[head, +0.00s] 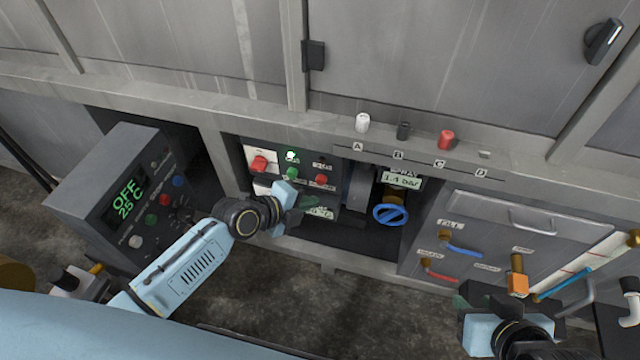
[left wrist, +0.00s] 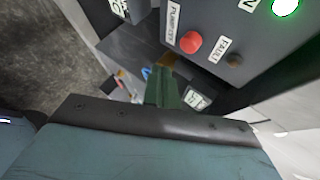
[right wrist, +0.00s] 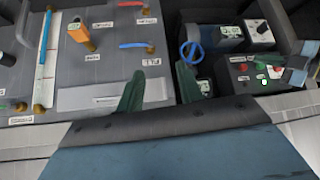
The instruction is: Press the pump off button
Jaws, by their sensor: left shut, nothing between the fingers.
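The red pump off button (left wrist: 190,42), labelled PUMP OFF, shows clearly in the left wrist view; in the head view a red button (head: 321,180) sits at the right of the pump panel. My left gripper (head: 306,203) is shut and empty, just below and in front of that panel. In the left wrist view its green fingers (left wrist: 166,88) appear below the button with a gap between; the exact depth cannot be told. My right gripper (right wrist: 158,82) is open and empty, in front of the lower right panel.
The pump panel also carries a green button (head: 292,173), a red switch (head: 258,163) and a lit lamp (left wrist: 285,6). A blue valve wheel (head: 391,214) stands right of it. A grey control box (head: 110,190) reading OFF stands left. Coloured handles fill the right panel.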

